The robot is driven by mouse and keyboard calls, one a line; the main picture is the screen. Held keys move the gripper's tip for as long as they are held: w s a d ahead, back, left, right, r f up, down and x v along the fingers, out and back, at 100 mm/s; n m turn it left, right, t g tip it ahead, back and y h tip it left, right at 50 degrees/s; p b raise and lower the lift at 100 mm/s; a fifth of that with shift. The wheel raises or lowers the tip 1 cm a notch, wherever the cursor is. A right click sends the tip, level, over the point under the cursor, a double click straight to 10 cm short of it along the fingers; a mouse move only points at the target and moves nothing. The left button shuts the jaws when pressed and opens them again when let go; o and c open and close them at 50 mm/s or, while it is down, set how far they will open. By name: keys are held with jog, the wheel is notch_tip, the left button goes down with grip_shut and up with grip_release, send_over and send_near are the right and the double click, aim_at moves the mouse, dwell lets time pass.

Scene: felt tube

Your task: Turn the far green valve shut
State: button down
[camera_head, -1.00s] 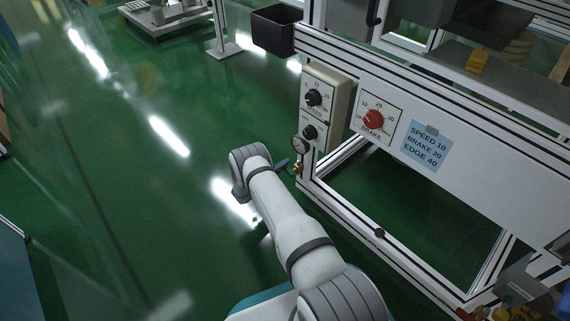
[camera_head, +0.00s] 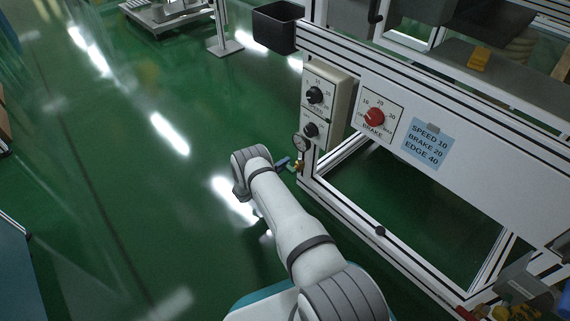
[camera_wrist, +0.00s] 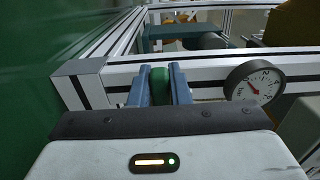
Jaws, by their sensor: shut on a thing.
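The green valve (camera_wrist: 160,84) shows in the wrist view as a green handle between the two blue fingers of my gripper (camera_wrist: 160,80). The fingers are shut on it, and they hide its sides. In the head view my gripper (camera_head: 284,162) reaches the brass fitting (camera_head: 299,166) below the gauge at the machine's left corner post. The valve handle is too small there to read its angle. The round gauge (camera_wrist: 254,82) is just right of my gripper in the wrist view; it also shows in the head view (camera_head: 300,143).
A control box (camera_head: 318,100) with two black knobs sits above the gauge. A red brake knob (camera_head: 374,117) and a blue note (camera_head: 427,145) are on the white panel to the right. A black bin (camera_head: 276,27) hangs at the far corner.

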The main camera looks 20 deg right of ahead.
jog(key=c, duration=1.4)
grip_release()
jog(key=shift+o, duration=0.2)
jog(key=p+v, duration=0.2)
jog(key=v, duration=0.5)
jog(key=shift+a, duration=0.4)
jog(key=shift+s, duration=0.1)
